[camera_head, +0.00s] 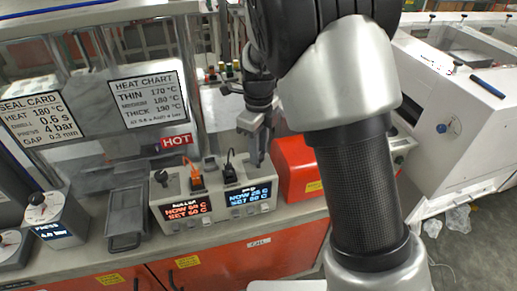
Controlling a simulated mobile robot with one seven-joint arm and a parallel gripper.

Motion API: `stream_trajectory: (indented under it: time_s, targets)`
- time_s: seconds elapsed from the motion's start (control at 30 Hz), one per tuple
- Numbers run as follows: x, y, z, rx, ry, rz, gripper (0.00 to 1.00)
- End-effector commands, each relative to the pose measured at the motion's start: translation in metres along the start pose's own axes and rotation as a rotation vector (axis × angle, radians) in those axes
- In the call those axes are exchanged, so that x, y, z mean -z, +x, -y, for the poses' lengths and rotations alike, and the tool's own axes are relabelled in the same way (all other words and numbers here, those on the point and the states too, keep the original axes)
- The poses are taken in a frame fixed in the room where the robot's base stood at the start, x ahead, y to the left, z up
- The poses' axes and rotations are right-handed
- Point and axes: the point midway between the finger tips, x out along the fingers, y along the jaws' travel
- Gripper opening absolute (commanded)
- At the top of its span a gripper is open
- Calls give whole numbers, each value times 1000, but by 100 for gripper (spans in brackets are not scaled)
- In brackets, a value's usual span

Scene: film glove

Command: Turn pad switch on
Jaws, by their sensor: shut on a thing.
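The heater control box (217,190) stands on the counter, with an orange-lit roller display (188,209) on the left and a blue-lit pad display (250,195) on the right. The pad display seems to read about NOW 26 C and SET 80 C, small and partly blurred. A black knob-like switch (162,177) shows at the roller end. My gripper (260,162) points down at the right end of the box top, beside the black plug (230,171). It is shut at the pad-side switch, which its fingers hide; the switch position cannot be seen.
An orange plug (196,178) stands on the roller side. A red box (299,168) is close to the right of my gripper.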

Motion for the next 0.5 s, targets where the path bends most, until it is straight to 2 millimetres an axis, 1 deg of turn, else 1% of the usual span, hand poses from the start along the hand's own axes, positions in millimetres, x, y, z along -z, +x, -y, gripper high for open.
stream_trajectory:
  time_s: [0.03,0.1,0.13,0.4,0.5]
  targets:
    - [0,0,0,0,2,0,33]
    - [0,0,0,0,2,0,44]
    - [0,0,0,0,1,0,46]
    - [0,0,0,0,0,0,46]
    - [0,-6,0,0,0,1,46]
